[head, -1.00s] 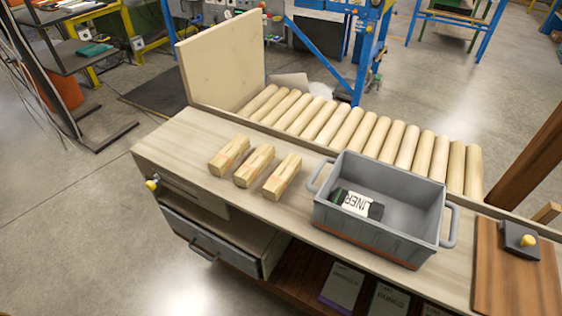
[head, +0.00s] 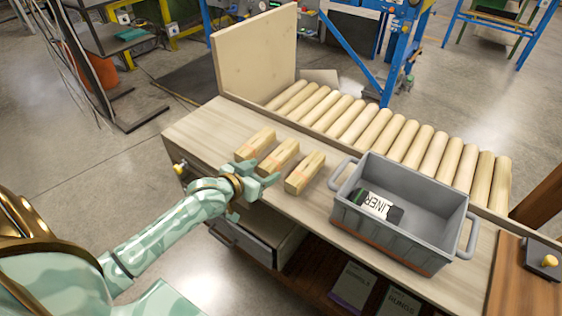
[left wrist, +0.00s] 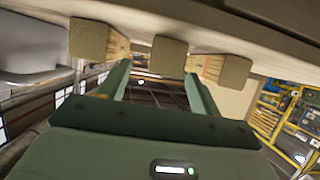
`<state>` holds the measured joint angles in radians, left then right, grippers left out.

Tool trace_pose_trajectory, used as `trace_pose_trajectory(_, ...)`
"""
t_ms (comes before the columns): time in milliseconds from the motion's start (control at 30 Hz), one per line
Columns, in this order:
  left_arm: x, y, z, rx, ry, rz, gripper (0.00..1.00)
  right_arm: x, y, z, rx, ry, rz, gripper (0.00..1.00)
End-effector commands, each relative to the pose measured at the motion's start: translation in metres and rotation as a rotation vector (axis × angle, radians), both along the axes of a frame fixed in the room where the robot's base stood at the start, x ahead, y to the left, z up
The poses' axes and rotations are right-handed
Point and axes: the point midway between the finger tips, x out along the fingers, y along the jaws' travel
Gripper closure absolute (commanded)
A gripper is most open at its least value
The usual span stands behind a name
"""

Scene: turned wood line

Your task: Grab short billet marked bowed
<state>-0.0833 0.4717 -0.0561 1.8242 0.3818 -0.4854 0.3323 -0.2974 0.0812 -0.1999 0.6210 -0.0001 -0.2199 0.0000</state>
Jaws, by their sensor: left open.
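Three short wooden billets lie side by side on the bench: a left one (head: 256,142), a middle one (head: 279,157) and a right one (head: 305,173). Faint reddish marks show on them, but I cannot read which says bowed. My left gripper (head: 260,175) is open and empty at the near ends of the billets, closest to the middle one, and partly covers its near end. In the left wrist view the square end of the middle billet (left wrist: 168,60) shows beyond and between the open fingers (left wrist: 156,82), with the other billets' ends to either side. My right gripper is out of view.
A grey bin (head: 400,235) with a labelled liner pack (head: 378,206) stands right of the billets. A row of round wooden rods (head: 400,140) lies behind, with an upright board (head: 255,55) at the left. A drawer (head: 245,240) stands out below the bench front.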

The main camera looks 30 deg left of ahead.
Motion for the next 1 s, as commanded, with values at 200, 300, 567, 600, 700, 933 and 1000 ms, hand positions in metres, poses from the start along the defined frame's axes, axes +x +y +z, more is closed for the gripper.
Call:
trace_pose_trajectory(200, 0.019, -0.001, -0.009, 0.0, 0.0, 0.0, 0.36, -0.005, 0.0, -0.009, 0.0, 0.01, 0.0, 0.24)
trace_pose_trajectory(300, 0.032, 0.001, -0.017, 0.001, 0.001, 0.001, 0.36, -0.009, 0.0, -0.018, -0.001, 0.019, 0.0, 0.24)
trace_pose_trajectory(567, 0.063, 0.0, -0.03, 0.001, 0.002, 0.001, 0.36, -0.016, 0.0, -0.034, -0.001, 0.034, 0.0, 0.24)
trace_pose_trajectory(600, 0.064, 0.0, -0.03, 0.001, 0.002, 0.001, 0.36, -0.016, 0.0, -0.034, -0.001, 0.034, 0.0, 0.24)
trace_pose_trajectory(700, 0.064, 0.0, -0.028, 0.001, 0.001, 0.001, 0.36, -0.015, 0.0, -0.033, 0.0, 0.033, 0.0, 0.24)
trace_pose_trajectory(933, 0.064, 0.0, -0.028, 0.001, 0.001, 0.001, 0.75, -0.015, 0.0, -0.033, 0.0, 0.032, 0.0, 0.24)
trace_pose_trajectory(1000, 0.064, 0.0, -0.028, 0.001, 0.001, 0.001, 0.89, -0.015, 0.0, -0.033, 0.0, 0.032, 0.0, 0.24)
